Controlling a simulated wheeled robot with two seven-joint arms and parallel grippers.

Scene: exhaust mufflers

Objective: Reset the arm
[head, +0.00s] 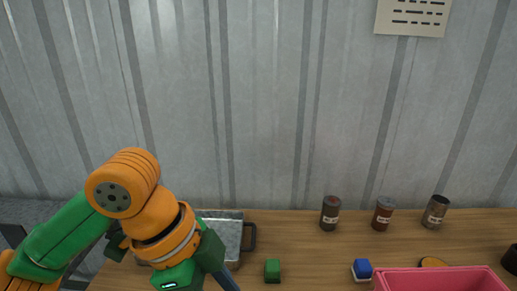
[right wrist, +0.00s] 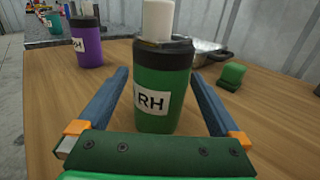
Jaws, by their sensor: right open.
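My left arm comes in from the left in the head view. Its gripper (head: 225,279) points down near the pan, and the lower frame edge cuts it off, so its jaws cannot be read. My right gripper (right wrist: 161,105) shows only in the right wrist view. Its two blue-grey fingers are spread wide with a gap between them. A green canister (right wrist: 163,115) labelled RH, with a dark rim and a pale cylinder on top, stands upright in front of the palm between the fingers. I see no finger pressing on it.
A metal pan (head: 237,217) and a green block (head: 272,271) are on the wooden table. A purple canister (right wrist: 87,45) stands behind left in the wrist view. Canisters (head: 330,213) stand along the back; a blue-and-white block (head: 362,269) and pink bin (head: 440,271) are at right.

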